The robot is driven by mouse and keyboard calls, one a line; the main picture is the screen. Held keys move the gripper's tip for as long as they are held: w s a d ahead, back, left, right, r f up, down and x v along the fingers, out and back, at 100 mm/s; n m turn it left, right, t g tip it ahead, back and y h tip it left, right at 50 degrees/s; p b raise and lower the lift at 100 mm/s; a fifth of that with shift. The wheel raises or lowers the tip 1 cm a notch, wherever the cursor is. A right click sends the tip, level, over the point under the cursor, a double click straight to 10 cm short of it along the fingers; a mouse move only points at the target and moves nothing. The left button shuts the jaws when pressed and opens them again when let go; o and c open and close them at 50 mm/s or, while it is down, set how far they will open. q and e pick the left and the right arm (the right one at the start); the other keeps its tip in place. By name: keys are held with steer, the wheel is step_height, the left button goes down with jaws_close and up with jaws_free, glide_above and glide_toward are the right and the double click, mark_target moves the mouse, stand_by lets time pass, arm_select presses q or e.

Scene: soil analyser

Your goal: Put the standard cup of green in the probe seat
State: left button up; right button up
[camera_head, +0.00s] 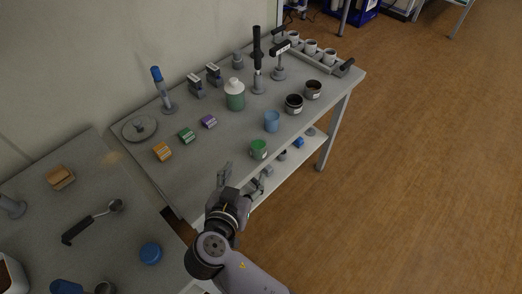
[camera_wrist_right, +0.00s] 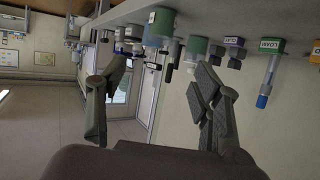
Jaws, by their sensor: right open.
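The green cup (camera_head: 258,149), with a pale label, stands upright near the front edge of the grey bench. In the right wrist view, which shows the bench upside down, a labelled green cup (camera_wrist_right: 160,22) appears above the space between my fingers. My right gripper (camera_head: 240,181) is open and empty, in front of the bench edge and to the lower left of the cup, apart from it. Its spread fingers also show in the wrist view (camera_wrist_right: 160,85). A black-handled probe (camera_head: 257,62) stands upright on a round base at the back; I cannot tell which part is the probe seat. My left gripper is out of view.
A blue cup (camera_head: 272,121) and two dark cups (camera_head: 294,104) stand behind the green cup. Floor to the right is clear.

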steer(key=b, duration=0.3)
glide_toward(260, 139)
steer(key=shift+w+d+f, duration=0.3)
steer(key=shift+w+f, duration=0.55)
steer(key=shift+f, duration=0.1)
steer(key=x, duration=0.2)
steer(key=b+x, duration=0.1)
steer(key=x, duration=0.2)
steer(key=shift+w+r, duration=0.2)
steer(key=shift+w, duration=0.2)
steer(key=shift+r, duration=0.1)
steer(key=shift+c, duration=0.3)
steer(key=c, duration=1.3)
steer(key=shift+c, duration=0.2)
steer(key=shift+r, duration=0.2)
